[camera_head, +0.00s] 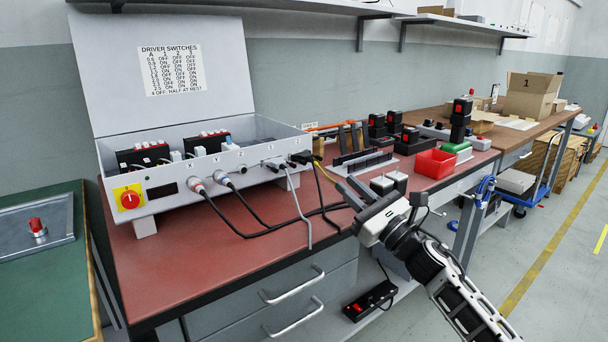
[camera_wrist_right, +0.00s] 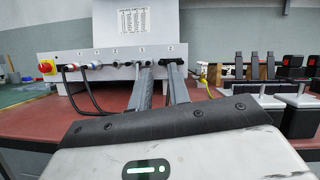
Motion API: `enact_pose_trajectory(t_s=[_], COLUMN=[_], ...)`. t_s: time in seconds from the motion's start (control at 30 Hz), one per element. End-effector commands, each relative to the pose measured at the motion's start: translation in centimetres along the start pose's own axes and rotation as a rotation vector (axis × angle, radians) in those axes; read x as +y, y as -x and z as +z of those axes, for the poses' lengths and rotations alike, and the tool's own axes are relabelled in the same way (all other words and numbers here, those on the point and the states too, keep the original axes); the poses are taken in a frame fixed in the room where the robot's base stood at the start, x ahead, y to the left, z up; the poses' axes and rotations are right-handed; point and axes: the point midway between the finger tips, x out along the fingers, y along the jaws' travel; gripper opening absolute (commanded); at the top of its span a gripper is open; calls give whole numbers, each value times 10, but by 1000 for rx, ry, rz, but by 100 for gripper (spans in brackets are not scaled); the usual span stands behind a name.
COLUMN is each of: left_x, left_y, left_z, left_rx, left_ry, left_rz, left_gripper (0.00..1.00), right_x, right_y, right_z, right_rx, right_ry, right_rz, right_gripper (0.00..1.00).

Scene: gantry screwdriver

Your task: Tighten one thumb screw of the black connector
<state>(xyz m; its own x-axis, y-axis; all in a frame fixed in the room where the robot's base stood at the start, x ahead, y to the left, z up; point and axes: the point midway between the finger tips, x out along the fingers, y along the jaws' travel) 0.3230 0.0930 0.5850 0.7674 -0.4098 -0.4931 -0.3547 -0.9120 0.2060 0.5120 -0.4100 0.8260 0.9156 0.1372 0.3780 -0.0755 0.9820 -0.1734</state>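The black connector (camera_head: 302,158) is plugged in at the right end of the grey control box's front (camera_head: 220,180). Its thumb screws are too small to make out. My right gripper (camera_head: 344,181) is in front of and to the right of the connector, above the red bench top, with its fingers toward the box. In the right wrist view the two fingers (camera_wrist_right: 160,78) stand apart with nothing seen between them. My left gripper is not in view.
Other plugs with black and grey cables (camera_head: 240,210) hang from the box front onto the red bench top (camera_head: 180,260). A grey connector (camera_head: 272,163) sits left of the black one. A red bin (camera_head: 435,163) and black fixtures (camera_head: 362,160) stand to the right.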

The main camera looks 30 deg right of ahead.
Motion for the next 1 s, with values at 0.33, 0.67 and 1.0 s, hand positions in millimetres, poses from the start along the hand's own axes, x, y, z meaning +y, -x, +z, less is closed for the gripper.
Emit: enact_pose_trajectory(t_s=[0.33, 0.67, 1.0], left_x=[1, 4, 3], left_y=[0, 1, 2], left_z=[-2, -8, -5], left_rx=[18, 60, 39], left_ry=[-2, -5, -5], left_rz=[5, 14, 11], left_gripper=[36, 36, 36], right_x=[4, 9, 9], right_y=[-60, -108, -119], right_z=[-22, -43, -43], right_rx=[-3, 0, 2], right_ry=[-2, -5, -5], right_rz=[-2, -1, 0], right_gripper=[18, 18, 18])
